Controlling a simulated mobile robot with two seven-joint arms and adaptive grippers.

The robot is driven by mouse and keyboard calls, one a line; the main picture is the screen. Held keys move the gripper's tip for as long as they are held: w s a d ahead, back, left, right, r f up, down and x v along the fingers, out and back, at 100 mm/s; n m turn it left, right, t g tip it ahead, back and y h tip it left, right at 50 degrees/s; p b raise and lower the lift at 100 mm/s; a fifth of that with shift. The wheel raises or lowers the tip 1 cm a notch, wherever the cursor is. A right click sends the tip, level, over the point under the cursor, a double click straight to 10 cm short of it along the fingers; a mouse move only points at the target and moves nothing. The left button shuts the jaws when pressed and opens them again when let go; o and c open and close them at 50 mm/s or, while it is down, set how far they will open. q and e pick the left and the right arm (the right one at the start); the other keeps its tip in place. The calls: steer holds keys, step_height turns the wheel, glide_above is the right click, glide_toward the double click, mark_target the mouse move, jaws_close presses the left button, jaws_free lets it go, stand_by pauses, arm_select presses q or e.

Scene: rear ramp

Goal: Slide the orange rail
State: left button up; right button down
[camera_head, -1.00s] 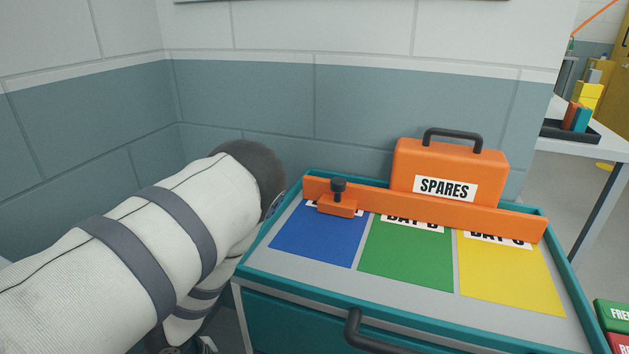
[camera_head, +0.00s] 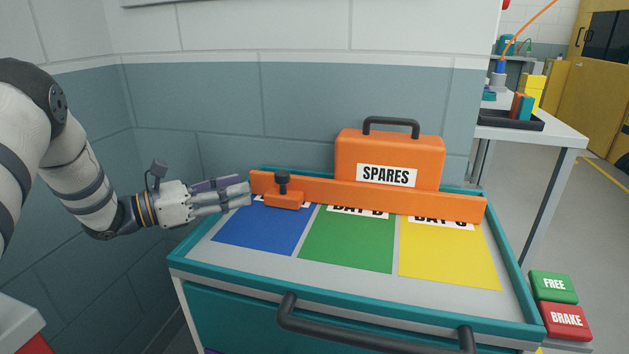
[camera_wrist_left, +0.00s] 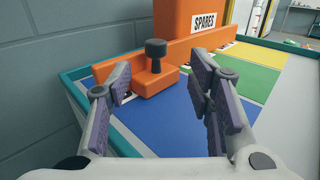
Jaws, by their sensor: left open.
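The orange rail (camera_head: 365,195) runs along the back of the teal-rimmed cart top (camera_head: 275,262), behind blue, green and yellow panels. A small orange block with a black knob (camera_head: 282,188) sits at its left end, in front of the rail, over the blue panel (camera_head: 262,230). My left gripper (camera_head: 245,194) is at the cart's left edge, left of the knob and pointing at it. In the left wrist view the fingers are open and empty, with the knob (camera_wrist_left: 155,55) beyond them and between them in the picture. My right gripper is not in view.
An orange SPARES case (camera_head: 390,155) stands behind the rail. A black handle (camera_head: 375,335) is on the cart's front. Green FREE (camera_head: 553,287) and red BRAKE (camera_head: 566,320) buttons are at the right. A wall is close behind and left.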

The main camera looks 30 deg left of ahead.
mark_target(282, 172)
arm_select(q)
steer(key=shift+w+f, duration=0.1)
steer(key=shift+w, duration=0.3)
steer(key=b+x, duration=0.1)
steer(key=x, duration=0.9)
steer(key=shift+w+d, duration=0.1)
steer(key=shift+w, duration=0.15)
steer(key=shift+c, duration=0.4)
jaws_close()
